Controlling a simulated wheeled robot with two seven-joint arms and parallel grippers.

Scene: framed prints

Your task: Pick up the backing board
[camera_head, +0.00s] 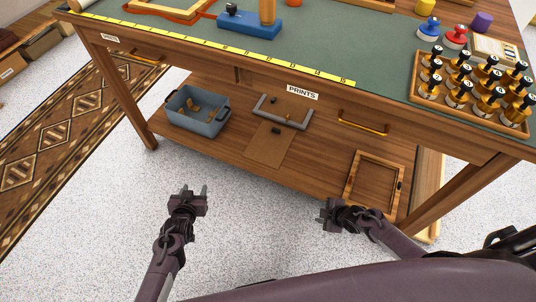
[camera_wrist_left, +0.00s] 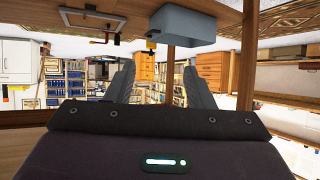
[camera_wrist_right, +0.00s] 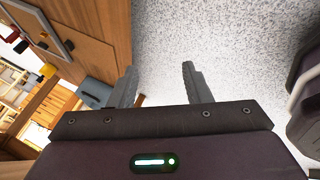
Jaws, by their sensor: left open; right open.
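A flat brown panel (camera_head: 269,145), which looks like the backing board, lies on the lower shelf of the workbench. A small dark piece lies on its upper part, and its upper edge is close to a grey frame (camera_head: 296,122). My left gripper (camera_head: 195,190) is open and empty, in front of the shelf and to the left of the panel. Its open fingers also show in the left wrist view (camera_wrist_left: 158,75). My right gripper (camera_head: 324,212) is open and empty, in front of the shelf and to the right of the panel. Its fingers are apart in the right wrist view (camera_wrist_right: 158,72).
A grey-blue bin (camera_head: 190,124) with small pieces stands on the shelf at left. A wooden frame (camera_head: 350,181) lies at the shelf's right. The tabletop (camera_head: 340,50) overhangs the shelf, and a bench leg (camera_head: 127,103) stands at left. The speckled floor (camera_head: 255,215) in front is clear.

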